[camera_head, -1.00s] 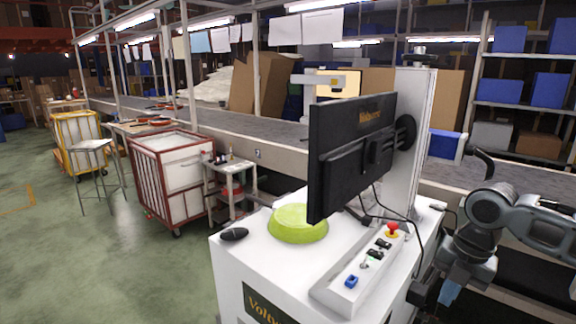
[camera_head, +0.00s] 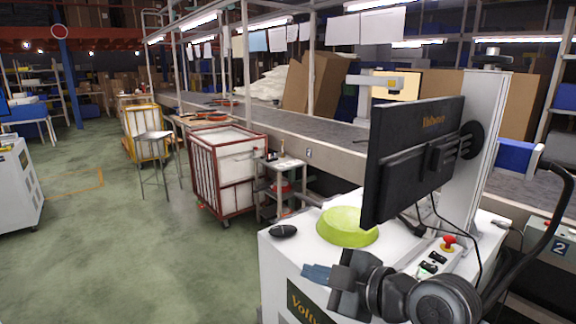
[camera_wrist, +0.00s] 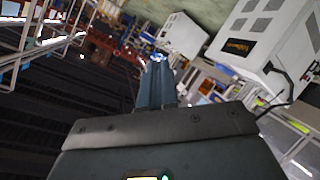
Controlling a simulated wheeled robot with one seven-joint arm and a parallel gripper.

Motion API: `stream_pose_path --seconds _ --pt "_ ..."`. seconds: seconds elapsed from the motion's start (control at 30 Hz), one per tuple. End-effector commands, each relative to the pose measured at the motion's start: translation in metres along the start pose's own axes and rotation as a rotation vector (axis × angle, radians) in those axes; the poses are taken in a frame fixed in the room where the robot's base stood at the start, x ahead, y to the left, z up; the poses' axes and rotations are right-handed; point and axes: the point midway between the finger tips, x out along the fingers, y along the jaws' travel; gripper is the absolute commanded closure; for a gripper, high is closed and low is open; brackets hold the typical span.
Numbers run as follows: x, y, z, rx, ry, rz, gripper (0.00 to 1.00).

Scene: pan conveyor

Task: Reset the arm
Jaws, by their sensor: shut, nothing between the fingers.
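My gripper (camera_head: 318,274) shows at the lower middle of the head view, in front of the white workstation. Its blue-grey fingers point left and are shut, with nothing between them. In the wrist view the closed fingers (camera_wrist: 156,84) stand up from the dark gripper body. My dark arm links run from the gripper to the right edge of the head view and cover part of the workstation.
A red-framed cart (camera_head: 228,168) and a small side table (camera_head: 283,163) stand behind.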

Motion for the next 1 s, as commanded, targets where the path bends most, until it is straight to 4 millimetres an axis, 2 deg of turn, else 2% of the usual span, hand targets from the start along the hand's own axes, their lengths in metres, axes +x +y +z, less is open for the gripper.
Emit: stream_pose_path --seconds 0.03,0.1,0.2,0.47,0.67,0.77,1.0 --pt "0.002 -0.007 -0.011 0.07 0.028 0.044 1.0" --pt "0.002 -0.013 -0.022 0.164 0.056 0.109 1.0" --pt "-0.003 -0.023 -0.031 0.301 0.085 0.198 1.0" --pt "-0.032 -0.068 -0.029 0.636 0.102 0.4 1.0" --pt "-0.072 -0.118 -0.013 0.848 0.062 0.534 1.0" --pt "-0.098 -0.147 -0.004 0.93 0.028 0.595 1.0" --pt "-0.176 -0.214 0.015 1.051 -0.073 0.716 1.0"
